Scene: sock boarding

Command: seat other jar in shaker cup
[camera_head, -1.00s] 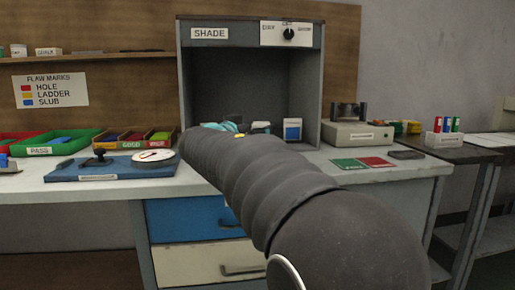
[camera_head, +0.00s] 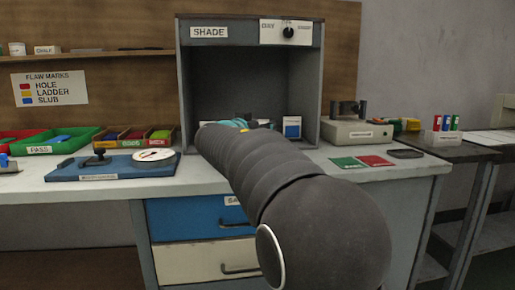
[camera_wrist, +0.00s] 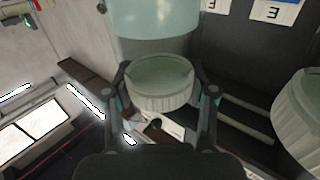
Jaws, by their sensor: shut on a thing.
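In the wrist view my gripper (camera_wrist: 165,92) is shut around a pale green-white jar (camera_wrist: 160,85) with a ribbed rim, one finger on each side. A pale teal cylinder (camera_wrist: 155,20) shows directly beyond the jar in the picture; I cannot tell if they touch. A second pale ribbed round piece (camera_wrist: 301,112) stands apart at the right edge, cut off by the frame. In the head view my arm hides the gripper and the jar; only a bit of teal (camera_head: 238,122) shows past its end. I cannot make out which piece is the shaker cup.
The grey shade booth (camera_head: 250,80) stands behind my arm, with a blue-and-white card (camera_head: 292,128) inside. A blue board with a dial (camera_head: 110,168) and a green tray (camera_head: 52,141) lie left. Green and red cards (camera_head: 361,162) lie flat right of the booth.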

